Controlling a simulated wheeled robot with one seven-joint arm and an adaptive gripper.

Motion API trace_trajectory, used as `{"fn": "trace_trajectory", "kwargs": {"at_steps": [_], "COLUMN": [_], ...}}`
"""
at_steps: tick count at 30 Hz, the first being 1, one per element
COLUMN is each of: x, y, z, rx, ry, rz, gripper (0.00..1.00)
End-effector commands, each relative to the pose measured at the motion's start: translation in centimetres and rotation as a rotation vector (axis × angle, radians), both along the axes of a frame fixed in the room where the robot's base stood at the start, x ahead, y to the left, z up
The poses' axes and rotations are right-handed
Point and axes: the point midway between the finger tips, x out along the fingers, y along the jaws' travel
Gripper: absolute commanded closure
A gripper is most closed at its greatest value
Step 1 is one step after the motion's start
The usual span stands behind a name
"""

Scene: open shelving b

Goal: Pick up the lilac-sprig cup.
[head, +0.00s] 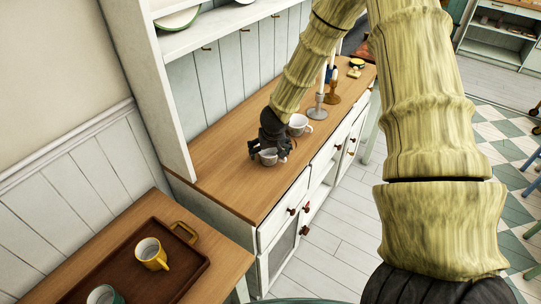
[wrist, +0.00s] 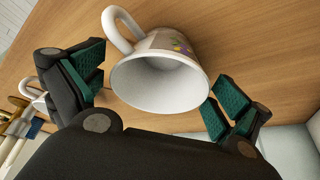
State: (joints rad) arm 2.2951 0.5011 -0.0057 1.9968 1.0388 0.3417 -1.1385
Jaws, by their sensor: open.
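The lilac-sprig cup is white, with a small purple and green motif near its rim in the wrist view (wrist: 160,78). Its handle points to the upper left there and its open mouth faces the camera. In the head view the cup (head: 268,157) stands on the wooden sideboard top, partly hidden by my gripper (head: 271,148). My gripper is open, with one green-padded finger on each side of the cup in the wrist view (wrist: 157,88). A gap shows at the left finger; whether the right finger touches the cup I cannot tell.
A second white cup (head: 299,125) stands just behind, near a grey candlestick (head: 317,110) and a brown one (head: 333,92). A shelf upright (head: 150,90) rises at left.

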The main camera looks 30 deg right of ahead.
Motion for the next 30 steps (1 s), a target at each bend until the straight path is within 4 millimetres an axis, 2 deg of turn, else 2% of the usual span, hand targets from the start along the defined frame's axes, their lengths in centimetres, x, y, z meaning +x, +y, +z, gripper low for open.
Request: {"fn": "trace_trajectory", "kwargs": {"at_steps": [5,13,23,30], "x": [0.0,0.0,0.0,0.1], "y": [0.0,0.0,0.0,0.0], "z": [0.0,0.0,0.1,1.2], "rx": [0.000,-0.001,-0.001,-0.003], "ry": [0.000,0.000,0.000,0.000], "rz": [0.000,0.000,0.000,0.001], "gripper": [0.00,0.49,0.49,0.49]}}
